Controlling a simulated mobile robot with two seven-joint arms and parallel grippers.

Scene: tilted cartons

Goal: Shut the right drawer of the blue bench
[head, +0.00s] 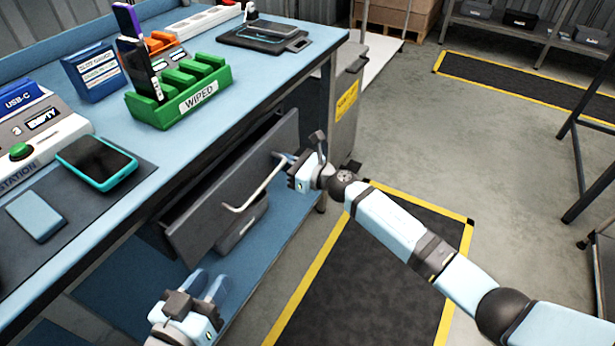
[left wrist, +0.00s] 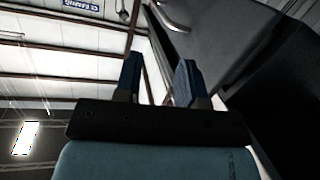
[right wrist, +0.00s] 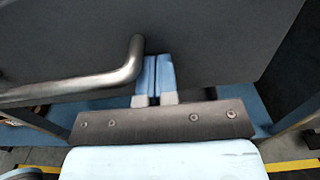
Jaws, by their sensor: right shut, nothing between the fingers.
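The blue bench (head: 262,62) runs across the left of the head view. Under its top, the dark grey drawer front (head: 235,178) stands out from the bench, with a dark gap behind its upper edge. A bar handle (head: 256,190) crosses the front. My right gripper (head: 283,160) is shut and empty, at the handle's right end. In the right wrist view the fingertips (right wrist: 157,62) are beside the handle's bend (right wrist: 132,62), against or very close to the drawer front (right wrist: 215,40). My left gripper (head: 208,284) is open and empty, low in front of the bench and left of the handle.
On the bench top are a green rack (head: 180,92) with a phone, a teal-cased phone (head: 97,160), a blue box (head: 95,72) and a black tray (head: 262,38). A grey bin (head: 347,105) stands past the bench's right end. The dark floor mat (head: 365,280) is clear.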

